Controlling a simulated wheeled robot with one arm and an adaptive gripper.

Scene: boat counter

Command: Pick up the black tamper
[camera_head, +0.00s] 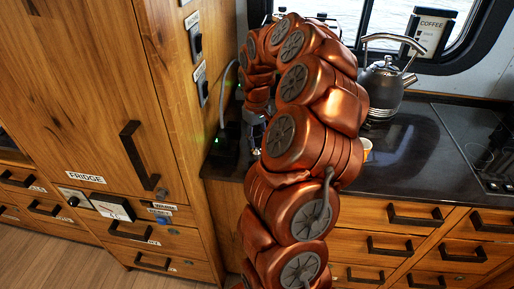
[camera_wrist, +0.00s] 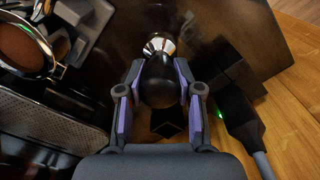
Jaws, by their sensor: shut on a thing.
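The black tamper (camera_wrist: 158,85) shows in the wrist view, with a round black handle and a shiny metal end pointing to the top of the picture. My gripper (camera_wrist: 158,72) is shut on its handle, one purple-padded finger on each side. In the head view my copper-coloured arm covers most of the gripper, and I cannot make out the tamper there. I cannot tell whether the tamper touches the surface below it.
A black plug with a cable (camera_wrist: 240,120) is close on the right. A kettle (camera_head: 383,88) stands on the dark counter (camera_head: 415,165), right of my arm.

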